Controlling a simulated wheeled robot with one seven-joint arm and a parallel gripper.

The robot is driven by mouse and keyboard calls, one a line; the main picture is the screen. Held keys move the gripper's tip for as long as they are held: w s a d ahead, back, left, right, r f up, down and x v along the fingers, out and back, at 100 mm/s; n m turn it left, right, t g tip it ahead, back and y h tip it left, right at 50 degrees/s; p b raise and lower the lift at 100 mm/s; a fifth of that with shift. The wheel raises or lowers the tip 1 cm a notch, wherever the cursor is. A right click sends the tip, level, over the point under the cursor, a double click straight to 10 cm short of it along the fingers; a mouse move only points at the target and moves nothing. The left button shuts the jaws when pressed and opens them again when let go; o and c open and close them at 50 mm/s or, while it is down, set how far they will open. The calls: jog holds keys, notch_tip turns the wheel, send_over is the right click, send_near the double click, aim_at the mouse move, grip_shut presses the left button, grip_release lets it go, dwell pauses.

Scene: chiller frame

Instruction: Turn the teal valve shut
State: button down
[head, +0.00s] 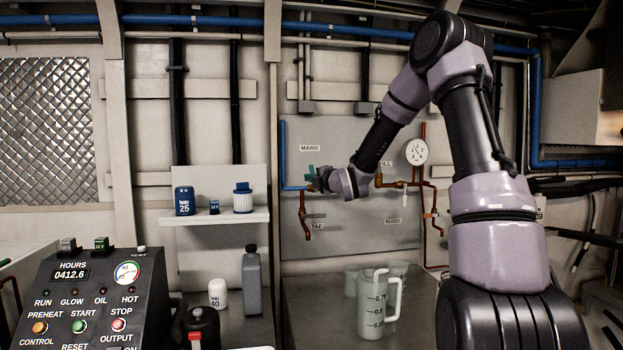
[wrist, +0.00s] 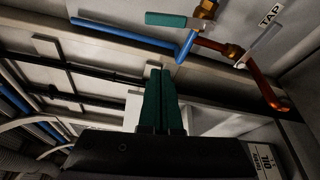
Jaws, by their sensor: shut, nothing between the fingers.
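The teal valve handle (wrist: 170,20) shows at the top of the wrist view as a flat lever. It joins a brass valve body (wrist: 206,9) between the blue pipe and the copper pipe. My gripper (wrist: 160,72) has its two dark green fingers pressed together, with nothing between them. In the wrist view the fingertips are below the handle, with a visible gap between them. In the head view my gripper (head: 318,180) is in front of the pipe panel, between the MAINS and TAP labels. It partly hides the valve there, and handle and fingers are hard to tell apart.
The blue pipe (wrist: 125,37) and copper pipe (wrist: 262,82) run close to the fingers. A pressure gauge (head: 416,152) and brass fittings sit right of my gripper. A shelf (head: 228,217) with small containers is left. A measuring jug (head: 377,310) stands on the bench below.

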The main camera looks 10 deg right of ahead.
aim_at(311, 172)
jog(key=w+d, duration=0.1)
jog(key=w, duration=0.6)
jog(key=shift+w+d+r, duration=0.15)
jog(key=shift+w, duration=0.25)
jog(key=shift+d+r+m+t, duration=0.2)
jog(key=shift+d+m+t, duration=0.2)
jog(key=shift+d+m, duration=0.6)
jog(key=shift+d+r+m, duration=0.1)
jog(key=shift+d+m, duration=0.1)
jog(key=shift+m, duration=0.1)
jog(key=shift+d, duration=0.1)
